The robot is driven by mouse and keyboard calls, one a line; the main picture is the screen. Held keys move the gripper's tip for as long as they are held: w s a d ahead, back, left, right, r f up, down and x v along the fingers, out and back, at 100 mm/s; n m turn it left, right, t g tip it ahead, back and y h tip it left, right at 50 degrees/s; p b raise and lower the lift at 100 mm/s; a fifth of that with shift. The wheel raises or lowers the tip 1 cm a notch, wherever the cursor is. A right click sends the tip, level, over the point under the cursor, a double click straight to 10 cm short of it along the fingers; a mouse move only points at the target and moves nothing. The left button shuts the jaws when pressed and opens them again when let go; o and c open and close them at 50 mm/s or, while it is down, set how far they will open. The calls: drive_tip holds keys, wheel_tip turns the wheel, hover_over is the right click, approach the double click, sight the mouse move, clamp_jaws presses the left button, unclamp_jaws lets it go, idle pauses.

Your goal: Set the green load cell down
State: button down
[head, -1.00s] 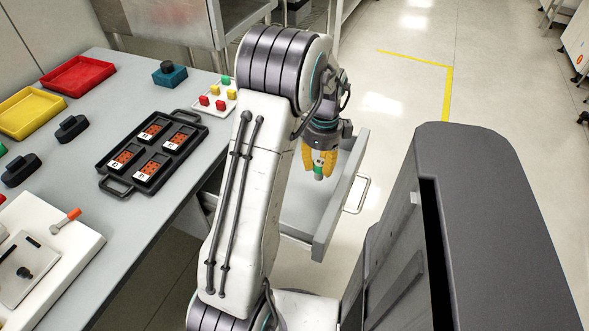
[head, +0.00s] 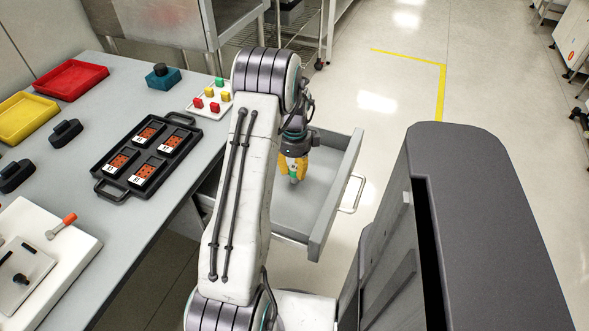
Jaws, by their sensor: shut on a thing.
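My gripper (head: 292,168) has orange fingers and is shut on the green load cell (head: 293,179). Only a small grey tip of the load cell shows below the fingers; the rest is hidden between them. My gripper hangs pointing down over the open grey drawer (head: 318,205). The load cell seems to be above or near the drawer floor; I cannot tell if it touches.
The drawer juts out right of the grey table (head: 130,230), with a raised front wall and handle (head: 352,193). A white tray (head: 207,111) with small red, yellow and green pieces stands on the table near a black carrier (head: 110,162). The visible drawer floor looks clear.

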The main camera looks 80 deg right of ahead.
sight(295, 167)
drive_tip(key=shift+f, duration=0.2)
drive_tip(key=shift+f, duration=0.2)
drive_tip(key=c, duration=1)
unclamp_jaws()
drive_tip(key=shift+r, duration=0.1)
wheel_tip(295, 167, up, 12)
drive_tip(key=shift+d+r+p, duration=0.1)
drive_tip(key=shift+p, duration=0.25)
